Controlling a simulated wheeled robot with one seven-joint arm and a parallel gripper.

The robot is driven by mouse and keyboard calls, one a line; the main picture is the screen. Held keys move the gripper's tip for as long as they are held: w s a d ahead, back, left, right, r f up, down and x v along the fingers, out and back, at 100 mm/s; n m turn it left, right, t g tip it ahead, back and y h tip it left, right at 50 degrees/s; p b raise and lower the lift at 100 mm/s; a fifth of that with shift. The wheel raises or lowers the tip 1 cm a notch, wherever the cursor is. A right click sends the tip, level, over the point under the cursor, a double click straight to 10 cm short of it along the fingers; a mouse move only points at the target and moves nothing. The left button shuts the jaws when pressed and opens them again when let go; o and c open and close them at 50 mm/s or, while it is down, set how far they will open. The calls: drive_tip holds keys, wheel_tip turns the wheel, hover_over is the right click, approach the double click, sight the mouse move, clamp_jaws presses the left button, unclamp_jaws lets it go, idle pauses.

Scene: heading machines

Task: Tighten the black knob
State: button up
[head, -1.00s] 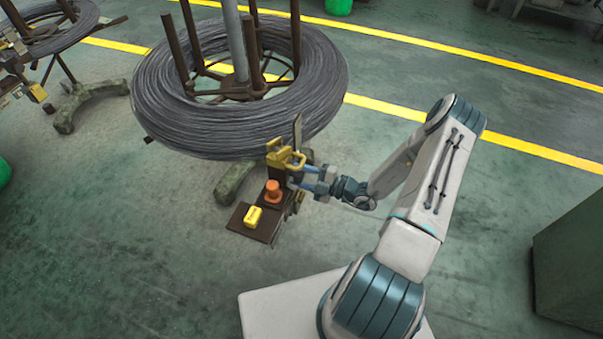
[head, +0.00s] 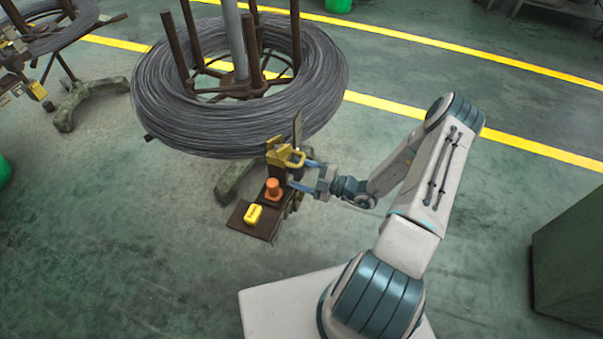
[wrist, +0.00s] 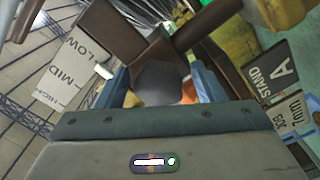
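The black knob (wrist: 160,82) appears in the wrist view as a dark grey rounded shape between my two blue fingers. My gripper (wrist: 163,88) is around it with the fingers apart, one on each side. A gap with orange behind it shows by the right finger, and I cannot tell whether either finger touches the knob. In the head view my gripper (head: 304,177) reaches the right side of the small control stand below the wire coil. The knob cannot be made out there.
The stand carries an orange mushroom-shaped part (head: 273,189), a yellow box (head: 253,214) and a yellow padlock-like part (head: 291,158). A large wire coil (head: 170,110) is just behind. The wrist view shows a LOW/MID/HIGH plate (wrist: 68,72) and a STAND plate (wrist: 266,76). Floor in front is clear.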

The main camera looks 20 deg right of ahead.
drive_tip(key=b+v, duration=0.1)
drive_tip(key=v, duration=1.2)
drive_tip(key=shift+s+d, duration=0.25)
drive_tip(key=shift+d, duration=0.05)
drive_tip(key=shift+r, duration=0.1)
